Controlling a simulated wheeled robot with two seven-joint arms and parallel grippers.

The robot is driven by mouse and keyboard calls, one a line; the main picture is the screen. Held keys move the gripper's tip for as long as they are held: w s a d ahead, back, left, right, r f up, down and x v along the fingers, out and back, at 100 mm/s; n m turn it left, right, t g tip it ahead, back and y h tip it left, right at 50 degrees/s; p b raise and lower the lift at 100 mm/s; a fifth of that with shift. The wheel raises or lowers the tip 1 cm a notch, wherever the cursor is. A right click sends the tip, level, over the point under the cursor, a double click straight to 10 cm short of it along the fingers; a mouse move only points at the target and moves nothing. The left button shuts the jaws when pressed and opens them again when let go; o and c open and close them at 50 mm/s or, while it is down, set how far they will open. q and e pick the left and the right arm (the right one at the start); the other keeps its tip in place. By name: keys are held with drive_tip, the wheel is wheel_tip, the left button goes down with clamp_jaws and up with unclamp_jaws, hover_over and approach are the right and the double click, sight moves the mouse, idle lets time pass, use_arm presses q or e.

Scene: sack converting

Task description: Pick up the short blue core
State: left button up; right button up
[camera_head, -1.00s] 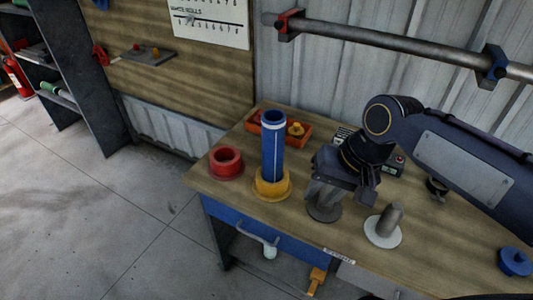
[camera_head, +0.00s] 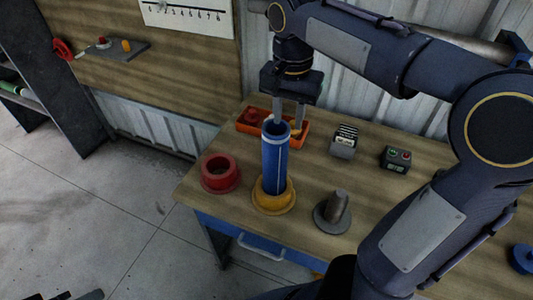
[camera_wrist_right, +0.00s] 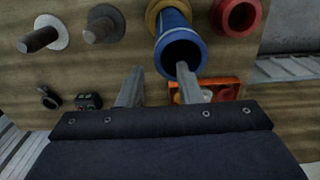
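The blue core (camera_head: 275,160) is an upright blue tube with a pale rim, standing in a yellow flanged ring (camera_head: 273,197) on the bench. In the right wrist view its open end (camera_wrist_right: 182,52) faces the camera. My right gripper (camera_head: 288,115) is above and behind the tube's top, fingers apart and empty. In the right wrist view the gripper (camera_wrist_right: 158,80) has one finger overlapping the tube's mouth and the other beside the tube. I cannot tell whether that finger is inside or only above the mouth. My left gripper is not in view.
A red ring (camera_head: 220,172) stands left of the tube. An orange tray (camera_head: 250,128) lies behind it. A grey spindle (camera_head: 335,210) stands to the right. A blue flanged part (camera_head: 523,258) sits at the right edge.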

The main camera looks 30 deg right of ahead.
sight(287, 142)
drive_tip(key=f, duration=0.7)
drive_tip(key=shift+s+f, duration=0.25)
drive_tip(key=shift+f, duration=0.15)
clamp_jaws()
drive_tip(key=shift+r, duration=0.1)
idle(1.0)
